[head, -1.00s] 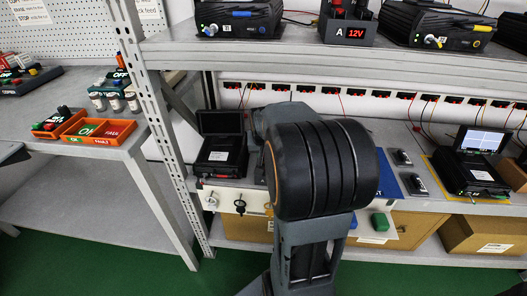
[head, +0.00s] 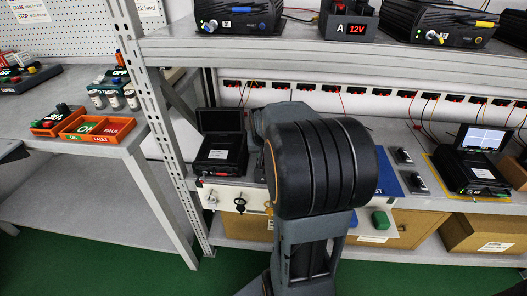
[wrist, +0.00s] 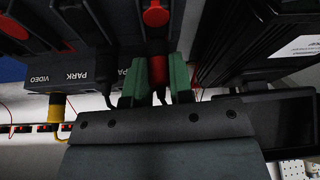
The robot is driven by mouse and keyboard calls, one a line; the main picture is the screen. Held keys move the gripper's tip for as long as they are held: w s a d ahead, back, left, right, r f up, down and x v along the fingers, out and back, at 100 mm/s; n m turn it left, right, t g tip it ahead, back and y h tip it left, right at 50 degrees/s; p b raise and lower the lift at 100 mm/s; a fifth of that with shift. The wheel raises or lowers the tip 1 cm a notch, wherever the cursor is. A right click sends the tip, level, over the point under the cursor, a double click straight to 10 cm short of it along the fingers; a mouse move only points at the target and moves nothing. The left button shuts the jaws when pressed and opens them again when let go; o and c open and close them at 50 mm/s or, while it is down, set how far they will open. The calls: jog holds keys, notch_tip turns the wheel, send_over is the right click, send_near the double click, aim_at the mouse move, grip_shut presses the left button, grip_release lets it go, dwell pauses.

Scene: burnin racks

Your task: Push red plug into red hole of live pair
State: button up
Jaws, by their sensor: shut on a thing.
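In the wrist view, my gripper (wrist: 157,84) has green fingertips closed on either side of a red plug (wrist: 157,68) with a dark lead. The plug points up the picture, toward a dark block carrying a red piece (wrist: 155,14). I cannot tell whether the plug touches the block or sits in a hole. The red hole of the live pair cannot be picked out. In the head view my arm's large dark joint hides my gripper and the plug.
A dark block marked PARK (wrist: 97,78) is close on the left in the wrist view, with a yellow plug (wrist: 55,112) beyond. A black device (wrist: 255,35) is close on the right. In the head view an A 12V box (head: 348,28) stands on the upper shelf (head: 300,48).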

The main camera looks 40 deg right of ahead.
jog(key=shift+f, duration=0.3)
jog(key=o, duration=1.3)
jog(key=shift+r, duration=0.15)
jog(key=shift+r+p, duration=2.1)
jog(key=shift+r, duration=0.55)
